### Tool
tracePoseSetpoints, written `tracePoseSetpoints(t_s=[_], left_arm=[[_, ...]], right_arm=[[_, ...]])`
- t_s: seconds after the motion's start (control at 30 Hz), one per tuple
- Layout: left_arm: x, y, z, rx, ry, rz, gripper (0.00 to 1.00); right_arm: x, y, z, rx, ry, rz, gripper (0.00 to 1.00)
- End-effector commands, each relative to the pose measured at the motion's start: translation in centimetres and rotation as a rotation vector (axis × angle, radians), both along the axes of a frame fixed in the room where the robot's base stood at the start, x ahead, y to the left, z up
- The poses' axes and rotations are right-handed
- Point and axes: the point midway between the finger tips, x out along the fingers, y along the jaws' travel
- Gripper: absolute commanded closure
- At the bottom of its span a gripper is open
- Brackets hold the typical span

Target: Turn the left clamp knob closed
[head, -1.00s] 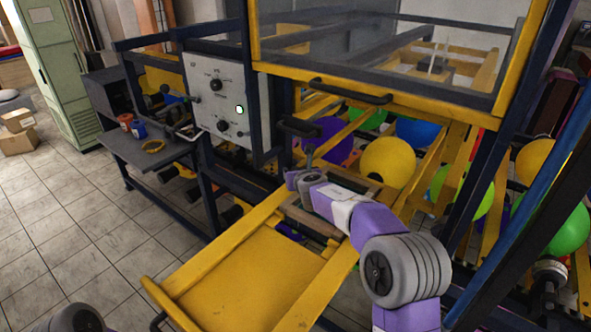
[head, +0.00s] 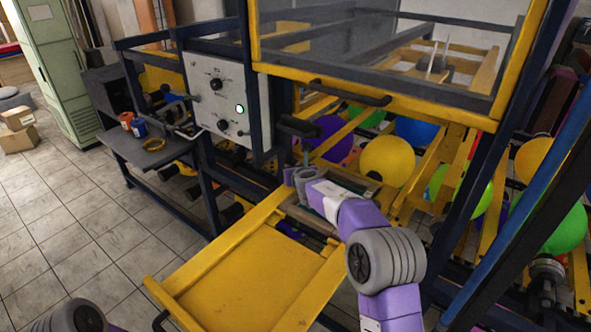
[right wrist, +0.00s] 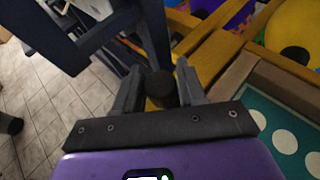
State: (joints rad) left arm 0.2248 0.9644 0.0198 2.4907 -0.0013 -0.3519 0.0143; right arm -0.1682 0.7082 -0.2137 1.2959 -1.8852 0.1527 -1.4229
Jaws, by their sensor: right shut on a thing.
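The left clamp knob (right wrist: 160,88) shows in the right wrist view as a dark, round-topped cylinder between the two fingers. My right gripper (right wrist: 160,86) is shut on it, with one dark finger on each side. In the head view my right gripper (head: 297,172) is at the far left corner of the yellow frame (head: 225,232). The knob is hard to make out there behind my wrist. My left gripper is out of the head view; only a grey part of my left arm shows at the lower left edge.
A grey control panel (head: 217,97) with a green light stands left of the gripper. A black handle (head: 350,93) on the yellow-framed guard hangs above. Balloons, including a yellow one (head: 387,160), lie behind. A green pad with white dots (right wrist: 285,135) lies right of the fingers.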

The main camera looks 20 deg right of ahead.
Motion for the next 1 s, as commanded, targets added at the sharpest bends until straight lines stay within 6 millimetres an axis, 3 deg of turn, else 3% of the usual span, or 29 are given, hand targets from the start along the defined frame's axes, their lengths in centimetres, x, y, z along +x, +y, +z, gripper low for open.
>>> tracePoseSetpoints(t_s=[0.5,0.83,0.87,1.0], left_arm=[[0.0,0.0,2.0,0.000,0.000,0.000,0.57],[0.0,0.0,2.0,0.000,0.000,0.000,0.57],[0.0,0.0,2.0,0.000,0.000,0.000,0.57],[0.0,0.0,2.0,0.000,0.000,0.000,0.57]], right_arm=[[0.0,0.1,0.2,-0.001,0.000,-0.252,0.90],[0.0,0.0,0.0,0.000,-0.001,-0.269,0.90],[0.0,0.0,0.0,0.001,-0.001,-0.268,0.57],[0.0,0.0,0.0,0.001,0.000,-0.268,0.39]])
